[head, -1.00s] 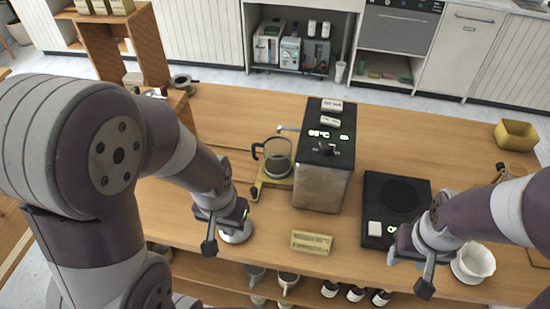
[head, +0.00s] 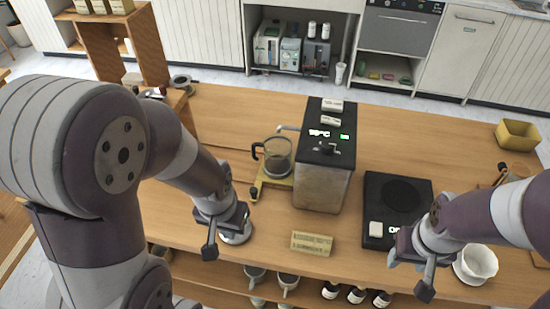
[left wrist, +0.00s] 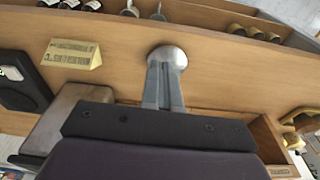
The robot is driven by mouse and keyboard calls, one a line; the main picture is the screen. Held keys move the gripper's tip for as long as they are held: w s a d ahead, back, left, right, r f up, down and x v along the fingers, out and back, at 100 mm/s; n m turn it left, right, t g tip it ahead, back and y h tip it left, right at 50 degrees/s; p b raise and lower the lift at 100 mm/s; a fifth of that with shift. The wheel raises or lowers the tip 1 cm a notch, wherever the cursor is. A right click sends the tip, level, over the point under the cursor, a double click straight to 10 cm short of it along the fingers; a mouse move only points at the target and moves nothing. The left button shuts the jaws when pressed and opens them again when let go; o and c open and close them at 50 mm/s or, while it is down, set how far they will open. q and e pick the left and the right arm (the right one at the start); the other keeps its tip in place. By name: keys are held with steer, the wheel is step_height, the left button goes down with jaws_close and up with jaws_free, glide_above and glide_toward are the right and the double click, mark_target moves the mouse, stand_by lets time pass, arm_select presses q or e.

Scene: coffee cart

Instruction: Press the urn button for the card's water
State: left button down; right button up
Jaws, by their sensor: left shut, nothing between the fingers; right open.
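The urn (head: 322,186) is a tall metal box with a black top, standing mid-counter. Its top carries two white labelled blocks (head: 331,105), a lit readout, a green light (head: 344,136) and a dark knob-like part. The card (head: 312,243), a cream wedge with printed lines too small to read, stands in front of the urn; it also shows in the left wrist view (left wrist: 72,54). My left gripper (head: 211,248) is shut and empty, left of the urn and card, beside a silver dome (left wrist: 167,56). My right gripper (head: 424,287) is open and empty near the front edge, at right.
A glass carafe (head: 277,160) stands on a yellowish base left of the urn. A black scale (head: 374,241) is right of the urn, with a white cup (head: 478,261) beside my right gripper. Cups and bottles sit on a shelf below. The counter behind the scale is clear.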

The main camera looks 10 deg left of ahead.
steer(key=shift+f, duration=0.3)
steer(key=shift+r, duration=0.1)
stand_by(0.3)
step_height(320, 180, up, 13)
steer(key=p, duration=1.2)
steer(key=shift+f, duration=0.2)
stand_by(1.7)
